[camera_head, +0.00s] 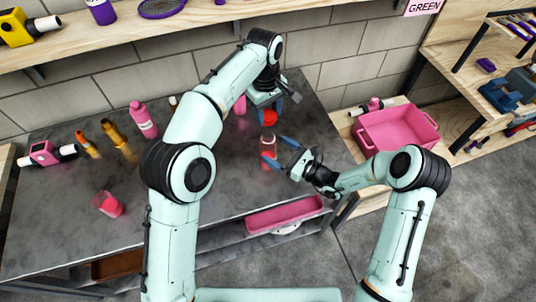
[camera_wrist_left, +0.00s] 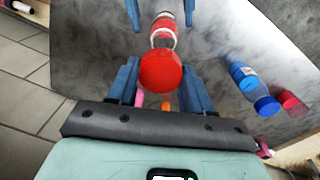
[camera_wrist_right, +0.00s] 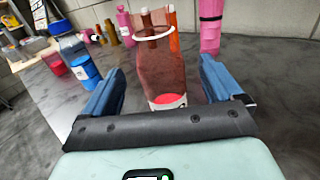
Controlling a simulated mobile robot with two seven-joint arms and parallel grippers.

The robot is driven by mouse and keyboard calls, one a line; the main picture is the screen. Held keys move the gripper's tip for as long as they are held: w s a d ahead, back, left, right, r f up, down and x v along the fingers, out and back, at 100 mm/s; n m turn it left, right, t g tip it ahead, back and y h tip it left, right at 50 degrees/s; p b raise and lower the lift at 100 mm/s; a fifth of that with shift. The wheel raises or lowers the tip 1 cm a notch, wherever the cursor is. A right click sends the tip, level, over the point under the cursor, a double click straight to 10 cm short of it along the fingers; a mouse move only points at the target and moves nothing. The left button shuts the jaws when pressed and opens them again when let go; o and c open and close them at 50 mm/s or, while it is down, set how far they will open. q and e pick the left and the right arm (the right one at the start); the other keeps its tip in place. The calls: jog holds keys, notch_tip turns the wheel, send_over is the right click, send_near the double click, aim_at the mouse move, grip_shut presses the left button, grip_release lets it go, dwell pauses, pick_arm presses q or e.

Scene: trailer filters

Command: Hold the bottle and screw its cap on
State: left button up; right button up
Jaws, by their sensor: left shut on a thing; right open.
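The bottle (camera_head: 268,158) is translucent red and stands upright on the grey table. It also shows in the right wrist view (camera_wrist_right: 166,72), with its open neck ringed in white. My right gripper (camera_head: 277,151) is open, its fingers on either side of the bottle with gaps showing. My left gripper (camera_head: 268,111) is shut on the red cap (camera_head: 270,117), held above the bottle and apart from it in the head view. In the left wrist view the cap (camera_wrist_left: 161,70) overlaps the bottle (camera_wrist_left: 163,28). The left arm hides part of the table.
A pink bottle (camera_head: 143,120), orange bottles (camera_head: 118,141) and a red cup (camera_head: 108,204) stand left on the table. A blue-capped bottle (camera_wrist_left: 251,91) shows in the left wrist view. A pink bin (camera_head: 397,130) sits at right. The table front is mostly clear.

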jog(key=shift+x, duration=2.15)
pick_arm(q)
jog(key=shift+f, duration=0.1)
pick_arm(e)
jog(key=c, duration=1.5)
pick_arm(q)
send_over(269, 134)
jog(key=shift+a+f, duration=0.15)
jog(key=shift+f, duration=2.25)
jog(key=shift+f, duration=0.15)
jog(key=shift+f, duration=0.75)
jog(key=shift+f, duration=0.6)
